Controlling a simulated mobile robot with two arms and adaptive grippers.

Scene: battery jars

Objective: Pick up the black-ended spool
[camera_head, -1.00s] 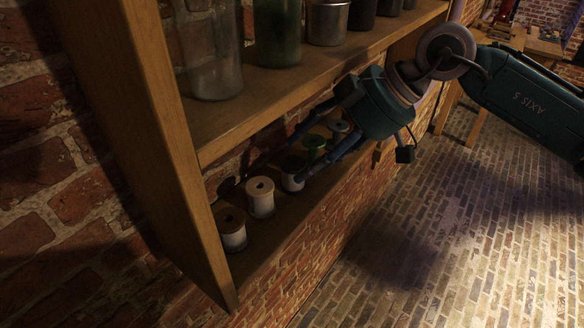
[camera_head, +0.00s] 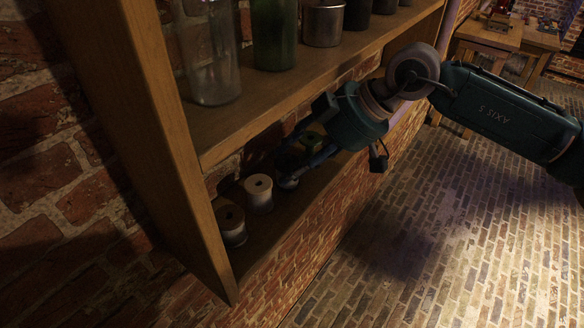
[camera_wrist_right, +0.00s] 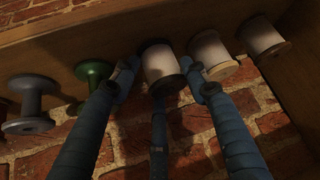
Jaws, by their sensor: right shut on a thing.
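The black-ended spool (camera_wrist_right: 161,66) has pale thread and dark ends. In the wrist view it sits between the blue fingers of my right gripper (camera_wrist_right: 160,75). In the head view my right gripper (camera_head: 293,163) reaches into the lower shelf and is shut on this spool (camera_head: 288,183), which is mostly hidden by the fingers. I cannot tell whether the spool is clear of the shelf board. My left gripper is not in view.
Two pale spools, one wood-ended (camera_head: 231,226) and one light (camera_head: 259,194), stand to the left on the lower shelf (camera_head: 262,247). A green spool (camera_wrist_right: 93,71) and a grey spool (camera_wrist_right: 29,103) are on the other side. Glass jars (camera_head: 212,62) stand on the upper shelf above.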

